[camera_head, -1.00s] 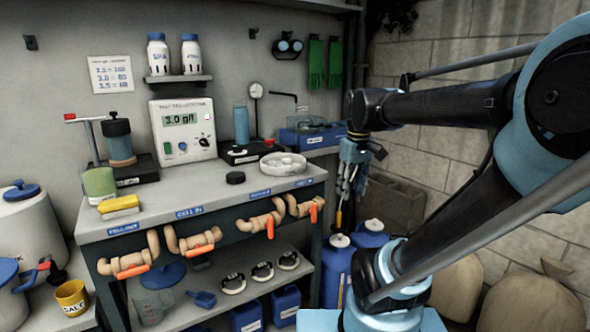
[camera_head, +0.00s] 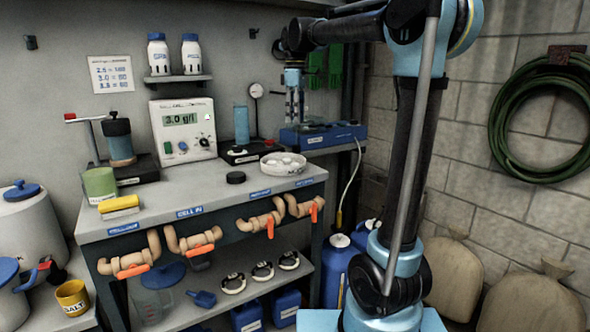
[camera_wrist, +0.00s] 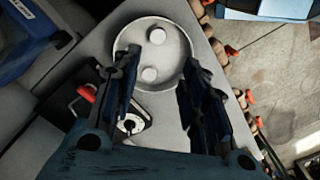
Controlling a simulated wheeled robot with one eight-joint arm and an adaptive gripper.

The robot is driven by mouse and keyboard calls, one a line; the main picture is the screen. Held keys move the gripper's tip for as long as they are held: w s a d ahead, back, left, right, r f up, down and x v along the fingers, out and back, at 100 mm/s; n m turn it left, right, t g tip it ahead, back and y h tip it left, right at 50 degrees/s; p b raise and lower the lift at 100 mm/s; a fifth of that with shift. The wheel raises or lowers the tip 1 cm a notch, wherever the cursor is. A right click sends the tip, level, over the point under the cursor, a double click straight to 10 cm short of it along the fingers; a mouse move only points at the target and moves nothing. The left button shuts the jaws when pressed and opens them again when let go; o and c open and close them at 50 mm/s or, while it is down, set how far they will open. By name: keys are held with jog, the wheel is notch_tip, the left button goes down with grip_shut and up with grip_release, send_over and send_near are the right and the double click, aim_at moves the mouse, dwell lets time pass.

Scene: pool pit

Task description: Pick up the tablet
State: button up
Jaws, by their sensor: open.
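White round tablets lie in a shallow white dish (camera_head: 284,172) at the right end of the bench top. My gripper (camera_head: 294,118) points down behind and above the dish in the head view, in front of the blue case. In the wrist view, my gripper (camera_wrist: 158,76) is open and empty, its fingers framing the lower part of the dish (camera_wrist: 126,32). Part of the dish's sides is hidden by the fingers.
A blue case (camera_head: 335,135) stands right of the dish on a separate shelf. A black-based device (camera_head: 243,153) with a blue bottle (camera_head: 241,125) stands left behind it. A black puck (camera_head: 236,178) lies left of the dish. Pipes with orange valves line the bench front.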

send_over(295, 164)
notch_tip(295, 164, down, 12)
jog(key=shift+w+f, duration=0.15)
jog(key=shift+f, duration=2.5)
jog(key=c, duration=0.7)
